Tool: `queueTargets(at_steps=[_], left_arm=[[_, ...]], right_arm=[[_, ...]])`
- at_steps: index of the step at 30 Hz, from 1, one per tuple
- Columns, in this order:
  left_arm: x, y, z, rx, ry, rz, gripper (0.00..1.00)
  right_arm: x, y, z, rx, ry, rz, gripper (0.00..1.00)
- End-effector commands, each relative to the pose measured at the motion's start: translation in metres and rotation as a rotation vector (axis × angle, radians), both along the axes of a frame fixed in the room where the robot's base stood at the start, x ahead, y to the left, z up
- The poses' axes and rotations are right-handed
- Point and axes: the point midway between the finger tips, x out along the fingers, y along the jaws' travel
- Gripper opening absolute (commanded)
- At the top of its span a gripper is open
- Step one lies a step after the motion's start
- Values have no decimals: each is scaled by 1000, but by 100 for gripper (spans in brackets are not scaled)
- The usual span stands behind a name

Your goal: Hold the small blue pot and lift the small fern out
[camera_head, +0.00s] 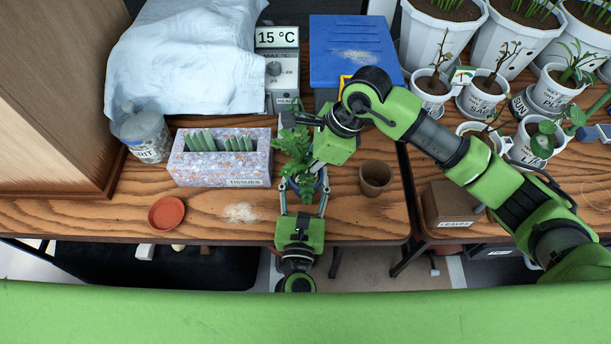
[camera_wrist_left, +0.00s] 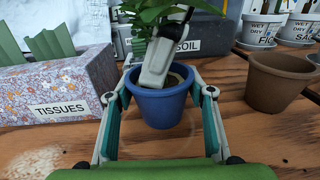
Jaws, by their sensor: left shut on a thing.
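The small blue pot (camera_wrist_left: 161,106) stands upright on the wooden table in the left wrist view. My left gripper (camera_head: 304,193) is shut on the pot, with a finger on each side of it. The small fern (camera_head: 294,147) rises over the pot; its green leaves also show at the top of the left wrist view (camera_wrist_left: 165,10). My right gripper (camera_head: 307,142) is at the fern from the right, its fingers apart on either side of the leaves. One right finger reaches down inside the pot's rim. The fern's base is hidden behind it.
A terracotta saucer (camera_head: 166,214) lies front left. A blue soil bin (camera_head: 352,48) and a thermostat box (camera_head: 282,72) stand behind. White potted plants crowd the right.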

Motion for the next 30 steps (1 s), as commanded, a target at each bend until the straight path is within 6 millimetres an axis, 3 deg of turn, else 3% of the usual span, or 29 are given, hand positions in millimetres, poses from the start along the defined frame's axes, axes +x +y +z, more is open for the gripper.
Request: queueTargets(at_steps=[10,30], left_arm=[[0,0,0,0,1,0,28],[0,0,-1,0,2,0,28]], right_arm=[[0,0,2,1,-1,1,0],[1,0,35,2,-2,0,0]])
